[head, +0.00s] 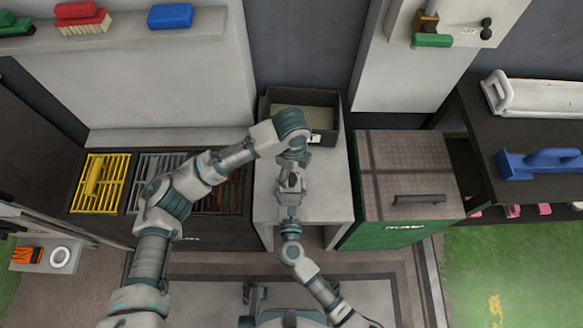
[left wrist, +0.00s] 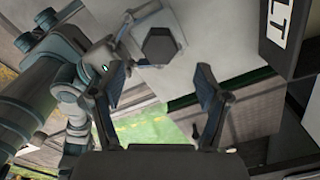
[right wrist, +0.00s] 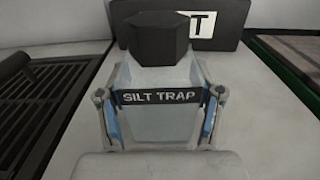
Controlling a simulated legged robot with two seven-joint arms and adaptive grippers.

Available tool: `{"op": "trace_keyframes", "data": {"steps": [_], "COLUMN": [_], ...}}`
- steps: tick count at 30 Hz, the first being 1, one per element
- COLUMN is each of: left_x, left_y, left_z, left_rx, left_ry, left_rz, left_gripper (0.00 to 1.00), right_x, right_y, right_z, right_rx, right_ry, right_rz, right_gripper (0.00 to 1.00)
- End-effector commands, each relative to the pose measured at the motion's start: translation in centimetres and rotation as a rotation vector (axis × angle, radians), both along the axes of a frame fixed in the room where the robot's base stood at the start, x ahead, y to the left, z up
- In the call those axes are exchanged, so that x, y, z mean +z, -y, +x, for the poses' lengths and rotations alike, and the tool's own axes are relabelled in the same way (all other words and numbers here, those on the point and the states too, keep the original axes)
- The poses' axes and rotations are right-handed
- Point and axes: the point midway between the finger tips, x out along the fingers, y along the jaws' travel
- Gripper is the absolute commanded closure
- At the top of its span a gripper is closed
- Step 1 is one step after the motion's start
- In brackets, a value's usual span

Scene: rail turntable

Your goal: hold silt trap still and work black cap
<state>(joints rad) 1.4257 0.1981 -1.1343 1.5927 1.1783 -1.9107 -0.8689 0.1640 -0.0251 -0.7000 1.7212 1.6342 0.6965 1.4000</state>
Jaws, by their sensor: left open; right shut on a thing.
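The silt trap (right wrist: 155,75) is a pale grey body with a dark band lettered SILT TRAP, upright on a light bench. The black cap (right wrist: 156,38) is a hexagonal knob on its top. My right gripper (right wrist: 160,110) is shut on the silt trap, with one finger on each side. In the left wrist view, my left gripper (left wrist: 160,82) is open and empty, and the black cap (left wrist: 159,46) shows beyond the gap between its fingertips, apart from them. In the head view my arms largely hide the trap and cap.
A dark open bin (head: 328,104) stands behind on the light bench (head: 335,195). Yellow (head: 100,183), grey and rust grates lie to the left. A green box with a brown lid (head: 405,170) stands close on the right. A blue tool (head: 540,163) lies on the far-right shelf.

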Motion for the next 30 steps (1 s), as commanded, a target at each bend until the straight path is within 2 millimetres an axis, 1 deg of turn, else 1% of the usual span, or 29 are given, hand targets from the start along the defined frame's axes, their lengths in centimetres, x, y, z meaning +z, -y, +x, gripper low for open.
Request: {"op": "trace_keyframes", "data": {"steps": [4,10,17,21,24,29,30], "left_x": [-0.05,-0.06,-0.03,-0.05,0.00,0.00,0.00], "left_y": [0.03,0.11,0.06,0.07,-0.03,-0.06,-0.07], "left_z": [0.04,0.18,0.29,0.38,0.50,0.54,0.56], "left_rx": [0.113,0.439,0.638,0.883,1.009,1.110,1.154], "left_ry": [-0.001,-0.003,-0.002,-0.002,0.001,0.000,0.000], "left_rz": [0.001,0.000,0.001,0.001,0.002,0.001,0.001], "left_gripper": [0.25,0.25,0.25,0.25,0.25,0.25,0.25], "right_x": [-0.06,-0.05,-0.04,-0.03,-0.03,-0.02,-0.02], "right_y": [0.03,0.03,0.03,0.03,0.03,0.03,0.03], "right_z": [0.00,0.00,0.00,0.00,0.00,0.00,0.00], "right_rx": [0.000,0.000,-0.001,-0.001,-0.001,-0.001,-0.001], "right_ry": [-0.001,-0.001,-0.001,-0.001,0.000,0.000,0.000], "right_rz": [-0.001,-0.001,0.000,0.000,0.000,0.000,0.000], "right_gripper": [0.97,0.97,0.97,0.97,0.97,0.97,0.97]}}
